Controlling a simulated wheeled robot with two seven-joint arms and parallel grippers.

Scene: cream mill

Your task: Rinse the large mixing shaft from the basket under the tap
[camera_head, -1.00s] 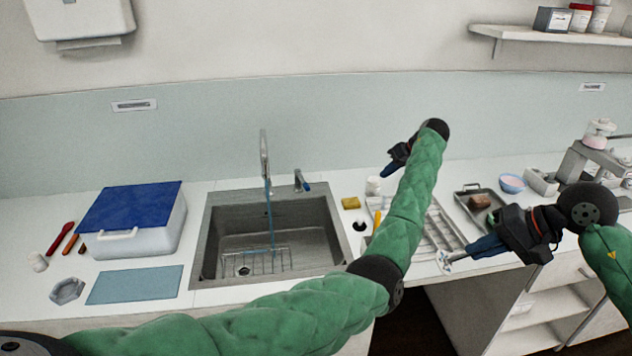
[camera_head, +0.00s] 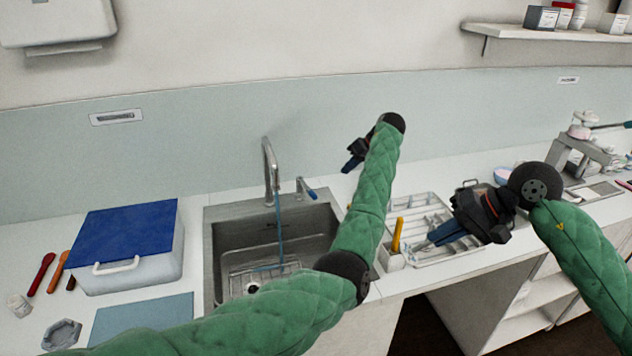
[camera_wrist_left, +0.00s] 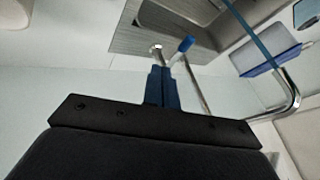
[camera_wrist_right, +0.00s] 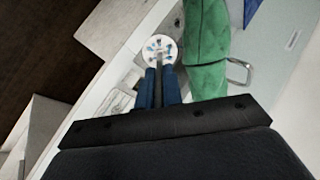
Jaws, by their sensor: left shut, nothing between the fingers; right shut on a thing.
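My right gripper (camera_head: 432,239) is shut over the holder and tray right of the sink. In the right wrist view, the gripper (camera_wrist_right: 158,82) is shut on the mixing shaft (camera_wrist_right: 160,52), whose pale round head with blue-looking gaps faces the camera. The shaft is hard to make out in the head view. The tap (camera_head: 270,165) stands behind the sink (camera_head: 212,245), and a thin blue stream of water (camera_head: 279,235) falls from it. My left gripper (camera_head: 350,166) is shut and empty, right of the blue-tipped tap lever (camera_head: 307,190). The lever (camera_wrist_left: 185,45) also shows beyond its fingertips (camera_wrist_left: 160,72) in the left wrist view.
A wire rack (camera_head: 240,283) lies in the sink, partly hidden by my left arm. A white holder (camera_head: 391,262) with a yellow-handled tool and a compartment tray (camera_head: 440,256) are right of the sink. A blue-lidded box (camera_head: 130,275) stands left. My left arm crosses the sink's front right.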

